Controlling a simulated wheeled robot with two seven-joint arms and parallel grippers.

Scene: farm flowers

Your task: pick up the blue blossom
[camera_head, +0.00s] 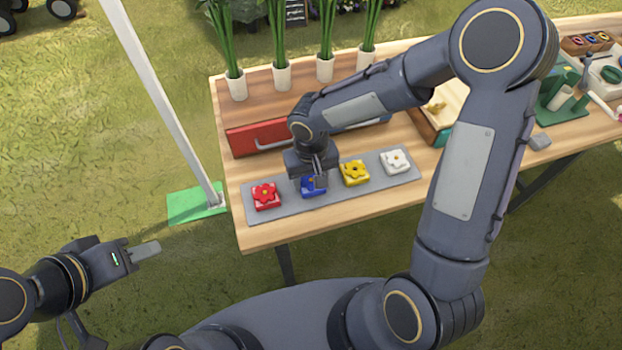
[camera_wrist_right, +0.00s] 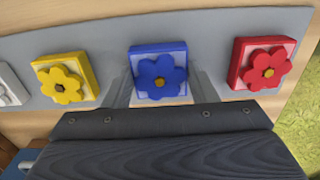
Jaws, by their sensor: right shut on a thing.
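The blue blossom (camera_head: 311,185) sits on a blue-and-white square block on the grey mat (camera_head: 378,182), between the red and yellow ones. In the right wrist view the blue blossom (camera_wrist_right: 158,76) lies between the two fingers of my right gripper (camera_wrist_right: 160,94), which is shut on it. In the head view my right gripper (camera_head: 318,180) reaches down over it and partly hides it. My left gripper (camera_head: 146,250) is at the lower left, over the grass, away from the table; the gap between its fingers cannot be made out.
A red blossom (camera_head: 265,196), a yellow blossom (camera_head: 354,172) and a white blossom (camera_head: 396,161) stand on the same mat. A red box (camera_head: 262,137) is behind. White pots (camera_head: 282,77) with green stems line the back. A white pole (camera_head: 165,100) stands left of the table.

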